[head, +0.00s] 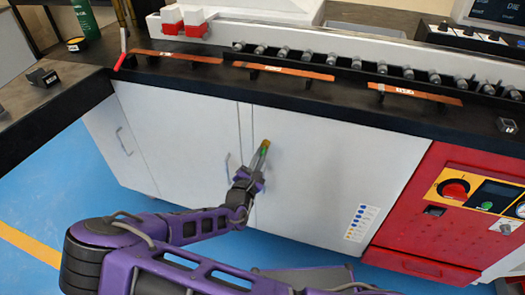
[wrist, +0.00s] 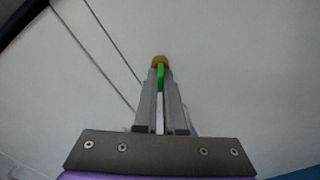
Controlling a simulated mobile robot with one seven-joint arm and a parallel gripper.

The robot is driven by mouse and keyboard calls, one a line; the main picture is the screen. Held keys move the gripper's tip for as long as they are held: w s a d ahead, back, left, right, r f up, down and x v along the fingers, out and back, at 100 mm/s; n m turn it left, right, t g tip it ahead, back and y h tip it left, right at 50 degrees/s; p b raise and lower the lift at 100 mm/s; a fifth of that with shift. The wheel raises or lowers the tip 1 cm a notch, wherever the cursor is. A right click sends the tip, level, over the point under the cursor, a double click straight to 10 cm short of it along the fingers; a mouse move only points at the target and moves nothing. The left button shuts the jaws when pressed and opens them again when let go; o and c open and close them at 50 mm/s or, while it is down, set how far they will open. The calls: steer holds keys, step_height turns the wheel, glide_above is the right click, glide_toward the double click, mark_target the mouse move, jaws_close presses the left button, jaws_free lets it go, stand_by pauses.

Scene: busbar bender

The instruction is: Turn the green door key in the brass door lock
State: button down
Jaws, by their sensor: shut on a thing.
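The brass door lock (head: 265,143) is on the white cabinet door, near its upper left edge. It also shows at the far end of my fingers in the wrist view (wrist: 160,60). The green door key (wrist: 160,76) stands between my fingertips and reaches the lock; a bit of its green shows in the head view (head: 263,152). My gripper (wrist: 159,82) is shut on the key, with its tips close to the lock face. How deep the key sits in the lock is hidden by the fingers.
A black worktop edge (head: 330,115) with copper bars (head: 278,70) overhangs the doors. A red control cabinet (head: 440,225) stands at right. Blue floor (head: 60,205) is open at left.

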steer(key=shift+n, duration=2.8)
steer(key=shift+n, duration=1)
steer(key=c, duration=1.4)
jaws_free()
steer(key=o, duration=0.5)
